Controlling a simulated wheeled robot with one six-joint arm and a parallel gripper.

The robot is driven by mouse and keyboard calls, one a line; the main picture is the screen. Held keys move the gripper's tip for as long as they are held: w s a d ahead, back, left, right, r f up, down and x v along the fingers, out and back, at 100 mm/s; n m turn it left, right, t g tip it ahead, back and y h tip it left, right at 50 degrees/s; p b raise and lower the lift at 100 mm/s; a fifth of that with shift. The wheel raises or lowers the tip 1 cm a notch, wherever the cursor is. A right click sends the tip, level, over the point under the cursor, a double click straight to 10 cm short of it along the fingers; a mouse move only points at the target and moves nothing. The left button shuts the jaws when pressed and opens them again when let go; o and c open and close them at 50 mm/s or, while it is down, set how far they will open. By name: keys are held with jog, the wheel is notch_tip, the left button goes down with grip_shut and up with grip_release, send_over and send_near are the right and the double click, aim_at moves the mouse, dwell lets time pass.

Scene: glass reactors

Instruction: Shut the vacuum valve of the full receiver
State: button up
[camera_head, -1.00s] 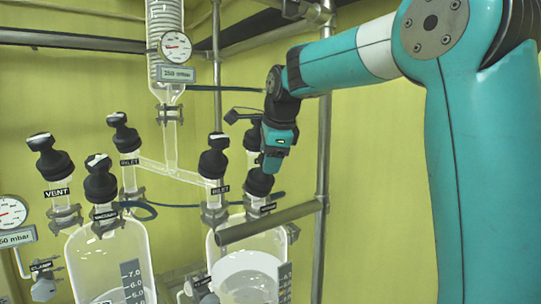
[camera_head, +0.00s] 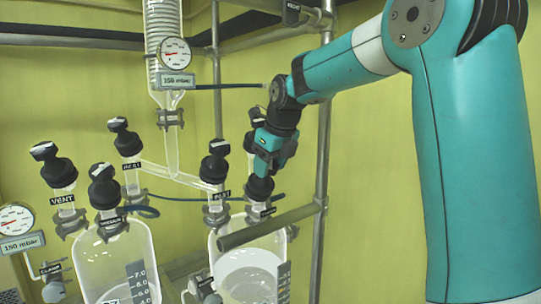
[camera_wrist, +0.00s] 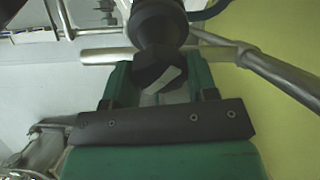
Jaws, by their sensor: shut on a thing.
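The right receiver (camera_head: 226,268) is a glass vessel with white liquid in it. Its front valve has a black knob (camera_head: 260,188) with a small label, hard to read. My gripper (camera_head: 264,174) is on this knob from above. In the wrist view the dark knob (camera_wrist: 155,30) sits between the green jaws, its pale mark slanted. The jaws are shut on it. The left receiver (camera_head: 92,262) has a front valve knob (camera_head: 105,190) labelled VACUUM; liquid shows low in it.
Other black knobs stand close by: vent (camera_head: 55,168), the left inlet (camera_head: 124,140) and the right inlet (camera_head: 214,165). A horizontal metal bar (camera_head: 262,226) crosses in front of the right receiver. An upright pole (camera_head: 322,150) stands right of my gripper.

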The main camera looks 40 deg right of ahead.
jog(key=shift+r+m+p, duration=0.1)
jog(key=shift+m+p, duration=1)
jog(key=shift+p, duration=0.05)
jog(key=o, duration=0.9)
jog(key=p+v, duration=0.7)
jog(key=v, duration=0.4)
jog(key=shift+s+d+r, duration=0.1)
jog(key=shift+s+r, duration=0.05)
jog(key=shift+r, duration=0.25)
